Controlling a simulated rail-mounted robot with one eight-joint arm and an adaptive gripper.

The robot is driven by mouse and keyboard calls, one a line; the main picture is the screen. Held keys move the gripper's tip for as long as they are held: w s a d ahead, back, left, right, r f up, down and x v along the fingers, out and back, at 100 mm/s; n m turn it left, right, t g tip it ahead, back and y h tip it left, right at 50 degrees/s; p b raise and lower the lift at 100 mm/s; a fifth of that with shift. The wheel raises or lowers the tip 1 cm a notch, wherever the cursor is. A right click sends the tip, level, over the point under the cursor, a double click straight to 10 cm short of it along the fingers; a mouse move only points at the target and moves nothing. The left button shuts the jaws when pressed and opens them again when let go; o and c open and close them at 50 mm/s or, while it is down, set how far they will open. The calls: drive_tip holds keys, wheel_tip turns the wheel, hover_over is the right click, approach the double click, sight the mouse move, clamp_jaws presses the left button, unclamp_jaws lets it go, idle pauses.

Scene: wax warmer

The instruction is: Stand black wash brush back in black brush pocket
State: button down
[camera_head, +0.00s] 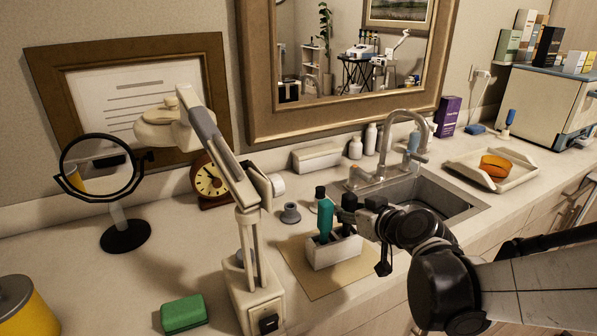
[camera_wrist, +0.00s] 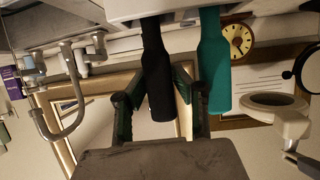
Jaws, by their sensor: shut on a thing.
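The white brush holder (camera_head: 335,254) stands on a tan mat (camera_head: 300,274) left of the sink. A teal brush (camera_head: 325,214) stands upright in its left part. My gripper (camera_head: 356,211) is at the holder's right side, shut on the black brush (camera_head: 348,207), which is upright at the right part of the holder. In the wrist view, upside down, the black brush (camera_wrist: 157,75) is between my fingers (camera_wrist: 158,98), beside and apart from the teal brush (camera_wrist: 215,72). Its lower end meets the holder's edge (camera_wrist: 135,9); how deep it sits in the pocket is hidden.
A cream arm-like stand (camera_head: 250,225) rises close left of the holder. The sink (camera_head: 440,197) and faucet (camera_head: 405,125) are behind and right. A green block (camera_head: 183,314) and round mirror (camera_head: 100,167) are left.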

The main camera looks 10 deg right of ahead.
drive_tip(key=c, duration=1.4)
unclamp_jaws()
drive_tip(key=shift+o, duration=0.2)
drive_tip(key=p+v, duration=0.4)
drive_tip(key=v, duration=0.3)
drive_tip(key=shift+s, duration=0.4)
idle(0.3)
drive_tip(key=shift+d+r, duration=0.1)
drive_tip(key=shift+d, duration=0.05)
drive_tip(key=shift+s, duration=0.1)
drive_tip(key=v, duration=1.1)
drive_tip(key=shift+s, duration=0.4)
idle(0.4)
drive_tip(key=shift+d, duration=0.1)
